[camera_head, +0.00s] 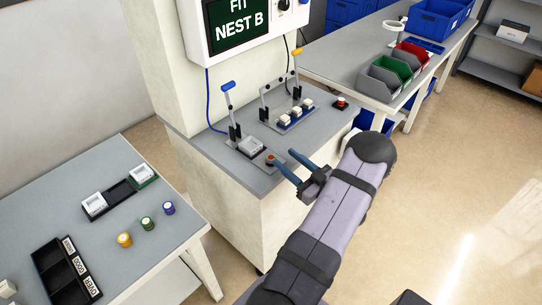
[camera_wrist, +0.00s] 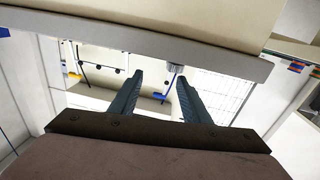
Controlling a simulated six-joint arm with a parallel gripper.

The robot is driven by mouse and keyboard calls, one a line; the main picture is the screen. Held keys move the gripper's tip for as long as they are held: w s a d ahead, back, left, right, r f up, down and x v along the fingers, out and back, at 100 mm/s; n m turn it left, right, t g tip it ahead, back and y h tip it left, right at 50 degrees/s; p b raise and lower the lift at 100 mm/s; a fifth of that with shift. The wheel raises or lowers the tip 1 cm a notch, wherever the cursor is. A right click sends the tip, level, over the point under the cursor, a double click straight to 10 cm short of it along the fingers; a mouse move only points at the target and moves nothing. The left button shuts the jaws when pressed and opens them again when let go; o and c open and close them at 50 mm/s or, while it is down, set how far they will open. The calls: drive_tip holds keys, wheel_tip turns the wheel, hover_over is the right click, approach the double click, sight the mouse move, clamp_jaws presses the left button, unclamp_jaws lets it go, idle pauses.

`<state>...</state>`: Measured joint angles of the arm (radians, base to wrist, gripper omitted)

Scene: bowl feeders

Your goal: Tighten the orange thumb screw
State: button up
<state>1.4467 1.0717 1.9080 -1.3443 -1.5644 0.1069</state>
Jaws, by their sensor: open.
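A small orange-red knob (camera_head: 270,157), which looks like the orange thumb screw, is at the front edge of the grey bench top, in front of the left clamp fixture (camera_head: 250,146). My gripper (camera_head: 281,157) is open, with its two blue fingers pointing at that edge. One fingertip is close to the knob; I cannot tell whether they touch. In the wrist view my gripper (camera_wrist: 158,78) has its fingers apart with nothing between them. A grey round part (camera_wrist: 175,68) shows at the bench edge near the right finger; no orange is visible there.
The blue-handled lever (camera_head: 229,100) rises above the left fixture. A side table (camera_head: 100,230) with trays and coloured pots is at left.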

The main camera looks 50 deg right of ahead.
sight(271, 157)
drive_tip(key=shift+y, duration=0.7)
drive_tip(key=shift+w+a+f+p, duration=0.15)
drive_tip(key=shift+w+a+p, duration=0.15)
drive_tip(key=shift+w, duration=0.7)
drive_tip(key=shift+w+a+f+p, duration=0.15)
drive_tip(key=shift+w+a+p, duration=0.15)
drive_tip(key=shift+w, duration=0.65)
drive_tip(key=shift+w+a+f+p, duration=0.2)
drive_tip(key=shift+w+a, duration=0.1)
drive_tip(key=shift+w, duration=0.7)
drive_tip(key=c, duration=1)
